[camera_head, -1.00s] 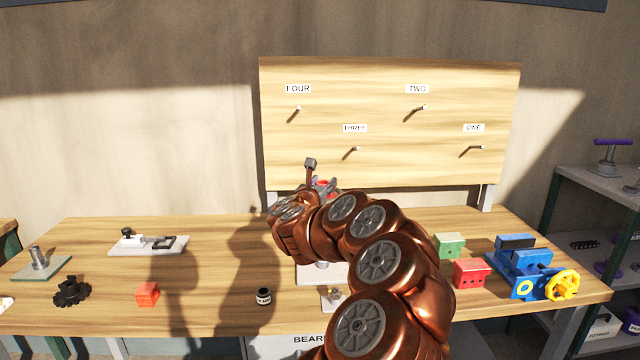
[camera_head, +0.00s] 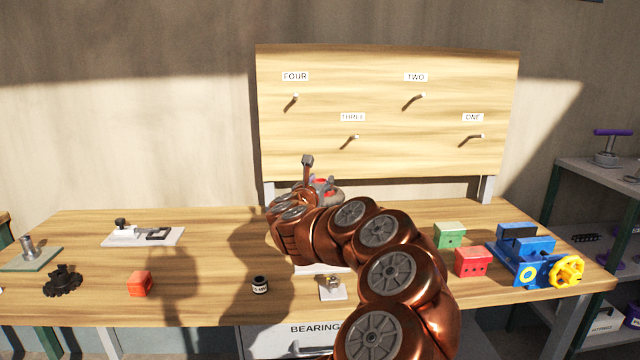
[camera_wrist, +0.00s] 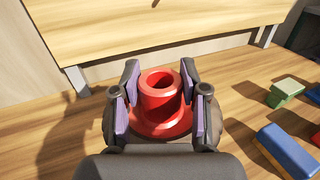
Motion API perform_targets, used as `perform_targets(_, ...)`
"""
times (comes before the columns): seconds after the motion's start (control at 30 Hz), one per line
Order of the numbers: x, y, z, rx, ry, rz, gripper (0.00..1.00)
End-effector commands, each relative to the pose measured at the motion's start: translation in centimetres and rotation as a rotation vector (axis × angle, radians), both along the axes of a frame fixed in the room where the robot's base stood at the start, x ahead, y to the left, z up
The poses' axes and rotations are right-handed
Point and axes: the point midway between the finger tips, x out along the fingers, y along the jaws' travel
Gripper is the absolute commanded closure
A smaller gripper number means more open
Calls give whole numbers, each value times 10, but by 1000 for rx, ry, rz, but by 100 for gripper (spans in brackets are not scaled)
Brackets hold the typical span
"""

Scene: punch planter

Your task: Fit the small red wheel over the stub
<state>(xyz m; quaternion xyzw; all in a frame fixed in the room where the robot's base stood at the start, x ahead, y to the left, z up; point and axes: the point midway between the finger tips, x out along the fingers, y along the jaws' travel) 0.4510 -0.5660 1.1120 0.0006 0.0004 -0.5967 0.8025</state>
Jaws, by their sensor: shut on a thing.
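The small red wheel (camera_wrist: 160,121), a ringed hub with a hole on top and a wider flange below, is in the wrist view. My gripper (camera_wrist: 157,93) is shut on its hub, with purple pads on both sides. In the head view, my gripper (camera_head: 324,188) is above the middle of the bench, in front of the board, mostly hidden by my arm; a little red shows between its fingers. A grey stub (camera_head: 28,246) stands upright on a plate (camera_head: 38,258) at the far left. I cannot tell whether this is the task's stub. The pale plate (camera_head: 318,268) behind my arm is mostly hidden.
A pegboard (camera_head: 390,105) stands behind the bench. A black gear (camera_head: 63,281), red block (camera_head: 140,284), black-and-white cylinder (camera_head: 260,285) and small metal fitting (camera_head: 332,283) lie along the front. Green (camera_head: 449,236) and red (camera_head: 473,262) blocks and a blue vise (camera_head: 530,260) stand right.

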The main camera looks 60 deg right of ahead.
Motion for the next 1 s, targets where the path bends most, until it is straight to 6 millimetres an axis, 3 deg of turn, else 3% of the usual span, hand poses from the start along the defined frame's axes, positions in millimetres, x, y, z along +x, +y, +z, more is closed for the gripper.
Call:
perform_targets(0.33,0,0,-19,-2,-2,0,100)
perform_targets(1.0,0,0,-21,-3,-1,-1,100)
